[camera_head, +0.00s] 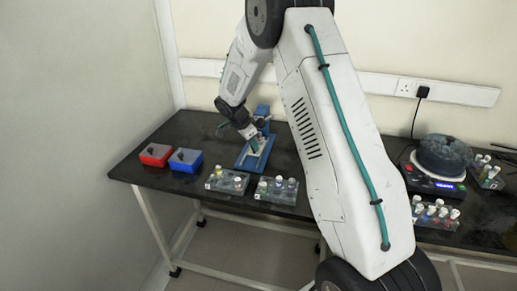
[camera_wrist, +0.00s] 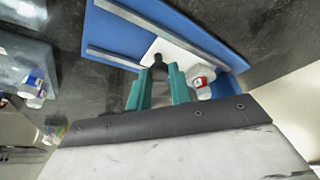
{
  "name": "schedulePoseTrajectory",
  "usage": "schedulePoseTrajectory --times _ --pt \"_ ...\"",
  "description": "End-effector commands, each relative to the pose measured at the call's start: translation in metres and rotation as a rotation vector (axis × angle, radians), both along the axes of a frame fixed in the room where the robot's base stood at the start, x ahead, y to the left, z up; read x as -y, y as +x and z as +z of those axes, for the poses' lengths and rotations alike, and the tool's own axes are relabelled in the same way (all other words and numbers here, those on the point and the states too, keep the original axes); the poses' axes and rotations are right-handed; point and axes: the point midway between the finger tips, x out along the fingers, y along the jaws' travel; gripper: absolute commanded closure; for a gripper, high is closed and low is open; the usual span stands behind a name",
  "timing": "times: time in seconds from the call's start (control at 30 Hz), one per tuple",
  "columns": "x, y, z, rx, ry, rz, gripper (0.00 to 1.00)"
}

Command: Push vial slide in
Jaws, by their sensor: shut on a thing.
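The vial slide is a blue base (camera_head: 243,163) with two grey rails and a white sliding plate. The wrist view shows its blue base (camera_wrist: 112,38), the white plate (camera_wrist: 180,50) between the rails and a dark knob (camera_wrist: 157,60) on the plate. My gripper (camera_head: 254,143) is over the slide; in the wrist view its green fingers (camera_wrist: 158,78) are shut on the dark knob. A white vial with a red band (camera_wrist: 201,83) shows just right of the fingers, by the slide's edge. Its lower part is hidden by my gripper.
A red bin (camera_head: 155,155) and a blue bin (camera_head: 186,160) stand left on the black table. Two vial racks (camera_head: 226,187) (camera_head: 275,196) stand in front of the slide. A dark round device (camera_head: 442,157) and more vials are at right, with the wall behind.

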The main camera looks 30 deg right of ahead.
Motion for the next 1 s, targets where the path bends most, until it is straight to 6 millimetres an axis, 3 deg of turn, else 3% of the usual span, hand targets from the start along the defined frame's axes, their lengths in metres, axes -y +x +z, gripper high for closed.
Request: schedulePoseTrajectory --times 0.2,0.47,0.5,0.57,0.87,1.0 --pt "0.016 0.015 0.001 0.004 0.0 0.001 1.0" --pt "0.018 0.017 0.002 0.008 -0.001 0.002 1.0" --pt "0.018 0.017 0.002 0.008 -0.001 0.002 0.76" --pt "0.018 0.017 0.002 0.007 -0.001 0.003 0.6" --pt "0.017 0.015 0.002 0.004 0.0 0.002 0.58" --pt "0.012 0.016 0.013 0.005 0.0 0.001 0.58"
